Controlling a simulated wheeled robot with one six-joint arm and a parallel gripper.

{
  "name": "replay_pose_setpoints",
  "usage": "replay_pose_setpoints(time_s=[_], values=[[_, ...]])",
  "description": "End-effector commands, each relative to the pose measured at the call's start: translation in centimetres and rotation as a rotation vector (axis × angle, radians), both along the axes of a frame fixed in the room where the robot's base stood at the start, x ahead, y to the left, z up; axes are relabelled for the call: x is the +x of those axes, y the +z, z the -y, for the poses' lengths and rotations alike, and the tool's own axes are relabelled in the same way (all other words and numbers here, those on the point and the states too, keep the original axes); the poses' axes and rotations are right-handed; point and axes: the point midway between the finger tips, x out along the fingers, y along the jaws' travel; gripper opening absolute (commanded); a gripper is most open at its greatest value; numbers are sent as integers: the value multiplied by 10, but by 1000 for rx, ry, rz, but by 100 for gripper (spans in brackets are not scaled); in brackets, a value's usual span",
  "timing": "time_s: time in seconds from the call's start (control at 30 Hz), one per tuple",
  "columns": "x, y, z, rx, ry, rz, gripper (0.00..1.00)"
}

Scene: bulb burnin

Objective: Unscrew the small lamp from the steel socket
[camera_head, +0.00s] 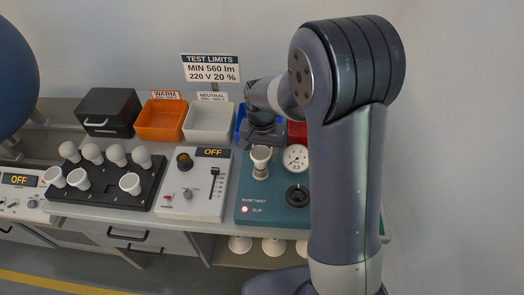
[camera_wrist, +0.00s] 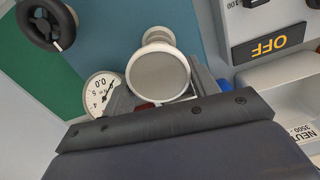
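The small lamp (camera_head: 261,154) is white with a round grey face and stands upright on the steel socket (camera_head: 260,173) of the teal base-twist unit (camera_head: 270,205). In the wrist view the lamp (camera_wrist: 158,76) faces the camera, with part of a pale ring behind it; most of the socket is hidden. My gripper (camera_head: 262,137) is just above the lamp in the head view. In the wrist view its fingers (camera_wrist: 161,84) are apart, one on each side of the lamp's outline. I cannot tell whether they touch it.
A dial gauge (camera_head: 295,157) and a black knob (camera_head: 298,195) sit on the teal unit, right of the lamp. A grey control box (camera_head: 195,200) reading OFF and a black lamp rack (camera_head: 105,185) stand left. Orange (camera_head: 160,120) and white (camera_head: 209,122) bins are behind.

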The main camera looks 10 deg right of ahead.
Motion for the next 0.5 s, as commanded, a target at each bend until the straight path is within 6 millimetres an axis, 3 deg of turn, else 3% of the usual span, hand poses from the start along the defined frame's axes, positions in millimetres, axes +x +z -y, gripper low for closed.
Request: replay_pose_setpoints(time_s=[0.27,0.5], values=[[-1,0,1,-3,1,-2,31],[-2,0,1,-4,125,-4,30]])
